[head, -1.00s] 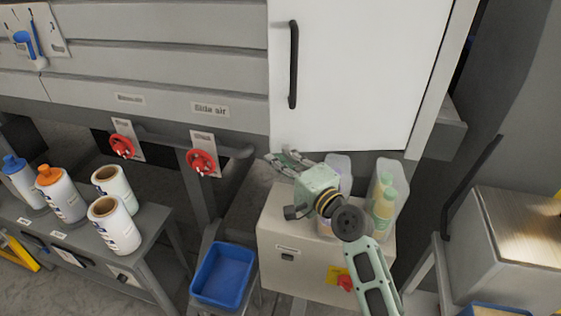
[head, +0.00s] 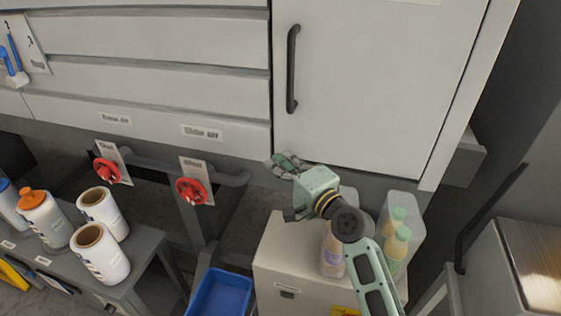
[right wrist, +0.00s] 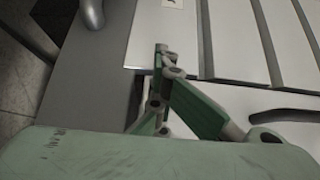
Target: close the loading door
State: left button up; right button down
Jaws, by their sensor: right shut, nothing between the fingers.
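The loading door (head: 372,85) is a pale panel in the upper right of the head view, with a vertical black handle (head: 292,68) near its left edge. It looks flush or nearly flush with its frame, with thin dark lines along its edges. My right gripper (head: 285,162) is shut and empty at the door's lower left corner, below the handle. I cannot tell whether it touches the door. In the right wrist view its green fingers (right wrist: 163,62) lie in front of pale panels. My left gripper is not in view.
Below the door, a pale box (head: 285,255) carries clear bins with bottles (head: 397,245). Two red valve wheels (head: 192,191) are on the left, above a bench with white rolls (head: 100,254) and bottles. A blue tray (head: 220,293) sits at the bottom.

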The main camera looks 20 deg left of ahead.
jog(key=shift+w+d+r+t, duration=0.15)
jog(key=shift+w+d+t, duration=0.15)
jog(key=shift+w+d, duration=0.25)
jog(key=shift+s+d+f, duration=0.25)
jog(key=shift+s+d, duration=0.05)
jog(key=shift+d, duration=0.1)
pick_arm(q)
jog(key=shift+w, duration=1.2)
pick_arm(e)
jog(key=s+v, duration=0.1)
jog(key=v, duration=0.9)
jog(key=shift+s+r, duration=0.2)
jog(key=shift+s, duration=0.05)
